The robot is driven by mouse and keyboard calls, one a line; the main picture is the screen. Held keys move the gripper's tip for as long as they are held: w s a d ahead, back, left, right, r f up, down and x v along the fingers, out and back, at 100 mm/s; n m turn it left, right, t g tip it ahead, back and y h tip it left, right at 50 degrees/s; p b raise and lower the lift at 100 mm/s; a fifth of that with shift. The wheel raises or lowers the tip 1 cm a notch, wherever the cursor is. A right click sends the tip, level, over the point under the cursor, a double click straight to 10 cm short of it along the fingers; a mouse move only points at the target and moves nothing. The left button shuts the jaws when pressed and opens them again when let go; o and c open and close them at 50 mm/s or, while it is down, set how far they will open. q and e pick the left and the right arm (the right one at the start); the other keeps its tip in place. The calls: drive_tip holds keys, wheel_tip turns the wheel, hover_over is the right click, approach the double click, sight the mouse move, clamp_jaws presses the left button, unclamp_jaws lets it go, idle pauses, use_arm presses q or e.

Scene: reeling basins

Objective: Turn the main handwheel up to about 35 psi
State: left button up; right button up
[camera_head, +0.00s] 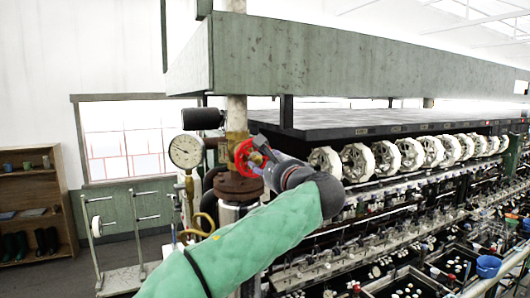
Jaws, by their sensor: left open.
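The red handwheel (241,158) sits on the brass valve of the upright pipe, left of centre. A round white pressure gauge (186,152) stands just left of it; its dark needle shows, but the numbers are too small to read. My left gripper (259,157) is at the right side of the handwheel, with its fingers close to the rim. It is open, and it hides part of the wheel. I cannot tell whether the fingers touch the rim. My left arm, in a green sleeve, reaches up from the bottom. My right gripper is not in view.
A rusty flange (238,187) lies just below the valve. A green beam (290,60) hangs above it. The reeling machine with a row of white reels (358,161) fills the right side. A wheeled rack (118,240) and a wooden shelf (33,190) stand at the left.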

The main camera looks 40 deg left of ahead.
use_arm(q)
drive_tip(key=m+p, duration=0.2)
drive_tip(key=m, duration=0.1)
drive_tip(key=shift+r+p, duration=0.2)
drive_tip(key=shift+p, duration=0.15)
drive_tip(key=shift+f+m+p, duration=0.1)
drive_tip(key=shift+m+p, duration=0.25)
drive_tip(key=shift+m, duration=0.05)
drive_tip(key=shift+f, duration=0.1)
drive_tip(key=shift+a, duration=0.15)
